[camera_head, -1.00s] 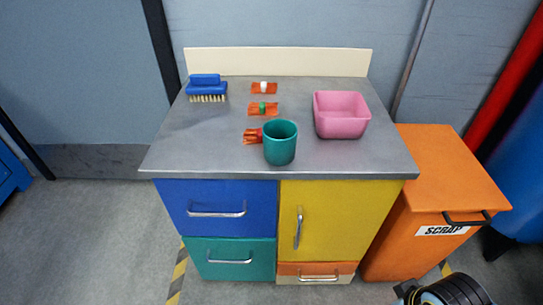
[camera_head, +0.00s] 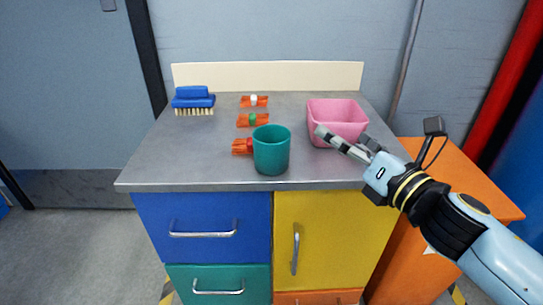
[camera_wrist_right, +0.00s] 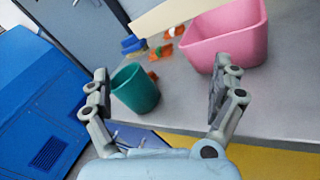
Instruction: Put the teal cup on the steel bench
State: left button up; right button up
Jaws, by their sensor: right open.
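The teal cup (camera_head: 271,150) stands upright on the steel bench (camera_head: 210,160), near its front edge and just right of the middle. It also shows in the right wrist view (camera_wrist_right: 135,88), between the fingers and nearer the left one, farther off than the fingertips. My right gripper (camera_head: 340,146) is at the bench's right side, to the right of the cup and in front of the pink bin. It is open and empty, with its fingers (camera_wrist_right: 160,85) spread wide in the right wrist view. My left gripper is not in view.
A pink bin (camera_head: 337,113) stands behind my right gripper. Several small orange bundles (camera_head: 252,120) lie in a row behind and left of the cup. A blue brush (camera_head: 193,100) sits at the back left. An orange scrap box (camera_head: 480,185) stands right of the bench. The front left bench top is clear.

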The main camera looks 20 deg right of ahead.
aim_at(287, 142)
jog(key=w+a+n+y, duration=0.1)
jog(key=a+n+y, duration=0.1)
jog(key=n, duration=0.1)
jog(key=w+a+f+n+g+y, duration=0.1)
jog(key=a+n, duration=0.2)
jog(key=w+a+f+n+g+y, duration=0.1)
jog(key=w+a+n+y, duration=0.1)
jog(key=n, duration=0.1)
jog(key=shift+a+f+n+y+p, duration=0.1)
jog(key=shift+a+n+y+p, duration=0.2)
jog(key=shift+n+p, duration=0.1)
jog(key=x, duration=0.5)
jog(key=shift+w+a, duration=0.15)
jog(key=shift+a, duration=0.3)
jog(key=c, duration=1.2)
